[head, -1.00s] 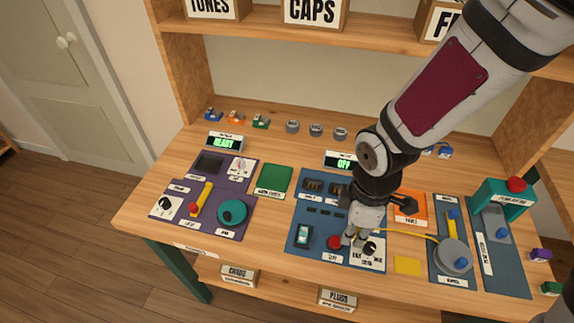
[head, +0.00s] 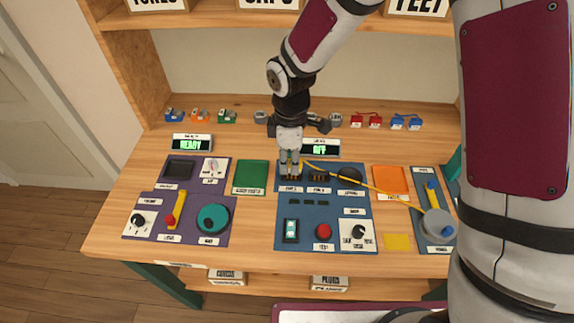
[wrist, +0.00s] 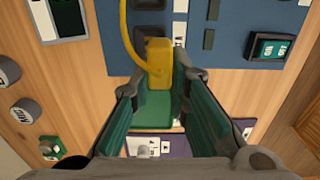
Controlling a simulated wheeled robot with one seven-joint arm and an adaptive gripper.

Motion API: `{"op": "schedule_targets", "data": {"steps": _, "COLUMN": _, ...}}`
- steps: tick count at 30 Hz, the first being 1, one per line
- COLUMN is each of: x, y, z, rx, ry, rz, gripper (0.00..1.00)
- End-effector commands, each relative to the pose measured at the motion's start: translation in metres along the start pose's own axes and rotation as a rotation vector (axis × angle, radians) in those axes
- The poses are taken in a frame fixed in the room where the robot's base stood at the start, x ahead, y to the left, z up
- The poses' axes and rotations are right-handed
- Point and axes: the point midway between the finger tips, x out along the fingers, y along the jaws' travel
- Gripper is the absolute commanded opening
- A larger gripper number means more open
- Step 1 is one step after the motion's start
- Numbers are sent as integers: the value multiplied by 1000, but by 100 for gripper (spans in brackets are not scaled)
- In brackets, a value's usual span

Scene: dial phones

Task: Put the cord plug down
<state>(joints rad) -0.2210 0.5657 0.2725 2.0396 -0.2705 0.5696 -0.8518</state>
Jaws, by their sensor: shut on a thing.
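My gripper (head: 290,160) is over the back left of the blue panel (head: 265,235), by its row of dark sockets (head: 320,176). It is shut on the yellow cord plug (wrist: 159,62), which shows between the two green-lined fingers in the wrist view. The yellow cord (head: 375,187) runs from the plug rightward to the grey round reel (head: 437,224). I cannot tell whether the plug's lower end touches a socket or hangs just above it; the fingers hide it in the head view.
A green pad (head: 251,177) lies left of the blue panel, and an orange pad (head: 390,179) lies right of it. A yellow square (head: 397,242) is near the front. A display (head: 320,148) reading OFF stands behind the gripper. Small coloured parts line the back.

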Motion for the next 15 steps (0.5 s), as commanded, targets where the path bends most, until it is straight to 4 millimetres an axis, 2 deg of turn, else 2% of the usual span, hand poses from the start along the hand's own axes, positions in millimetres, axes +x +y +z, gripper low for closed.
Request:
{"op": "schedule_targets", "data": {"steps": 7, "x": 2, "y": 14, "z": -8, "rx": 0, "ry": 0, "rz": 0, "gripper": 0}}
{"op": "schedule_targets", "data": {"steps": 12, "x": 28, "y": 12, "z": -7, "rx": -1, "ry": -3, "rz": -4, "gripper": 0}}
{"op": "schedule_targets", "data": {"steps": 15, "x": 36, "y": 12, "z": -7, "rx": 0, "ry": -2, "rz": -1, "gripper": 0}}
